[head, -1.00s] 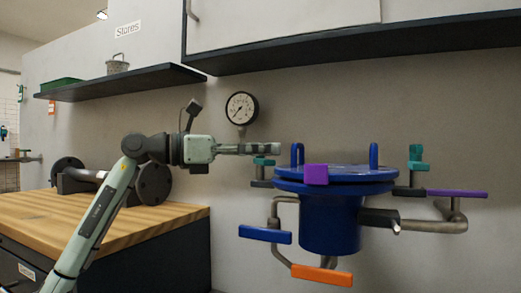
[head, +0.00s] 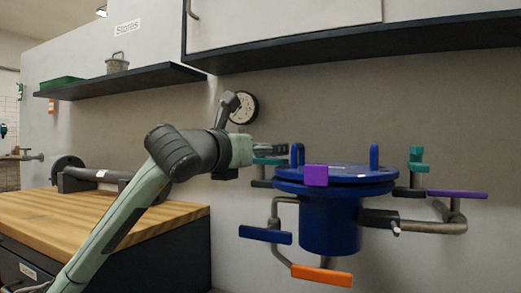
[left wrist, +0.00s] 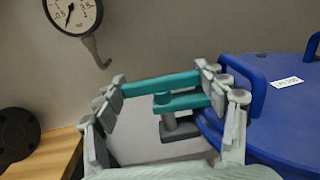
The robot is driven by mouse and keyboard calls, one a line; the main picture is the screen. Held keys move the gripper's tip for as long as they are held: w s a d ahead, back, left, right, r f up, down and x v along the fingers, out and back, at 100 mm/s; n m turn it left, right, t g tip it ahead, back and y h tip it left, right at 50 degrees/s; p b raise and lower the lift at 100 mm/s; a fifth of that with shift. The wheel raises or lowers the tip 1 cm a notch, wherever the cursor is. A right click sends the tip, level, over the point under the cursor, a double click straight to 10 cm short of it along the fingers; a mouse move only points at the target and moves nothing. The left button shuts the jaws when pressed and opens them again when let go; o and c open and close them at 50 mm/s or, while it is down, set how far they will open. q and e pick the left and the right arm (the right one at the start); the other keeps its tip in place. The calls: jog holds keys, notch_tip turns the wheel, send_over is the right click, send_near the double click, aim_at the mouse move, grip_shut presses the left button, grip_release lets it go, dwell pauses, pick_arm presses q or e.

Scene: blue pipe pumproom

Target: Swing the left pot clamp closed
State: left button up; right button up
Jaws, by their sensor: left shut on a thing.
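The blue pot (head: 330,225) has a blue lid (head: 345,174) with two upright lugs; part of it also shows in the left wrist view (left wrist: 270,130). The left pot clamp (head: 268,161) is a teal bar on a dark bracket at the pot's left edge. In the left wrist view the clamp's teal bar (left wrist: 160,84) spans between the fingers of my left gripper (left wrist: 165,92), with its post and bracket below. In the head view my left gripper (head: 272,149) is at the clamp's top, shut on it. My right gripper is not in view.
A second teal clamp (head: 416,160) stands at the pot's right. Purple (head: 457,194), blue (head: 265,236) and orange (head: 322,275) handles surround the pot. A pressure gauge (head: 244,108) is on the wall behind my arm. A wooden bench (head: 100,220) is at left.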

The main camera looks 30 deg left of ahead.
pick_arm(q)
jog(key=shift+f+n+y, duration=0.1)
jog(key=shift+n+y, duration=0.3)
jog(key=shift+y, duration=0.2)
jog(key=o, duration=1.2)
jog(key=shift+c, duration=0.2)
jog(key=s, duration=0.7)
jog(key=shift+s+d, duration=0.25)
jog(key=shift+d, duration=0.05)
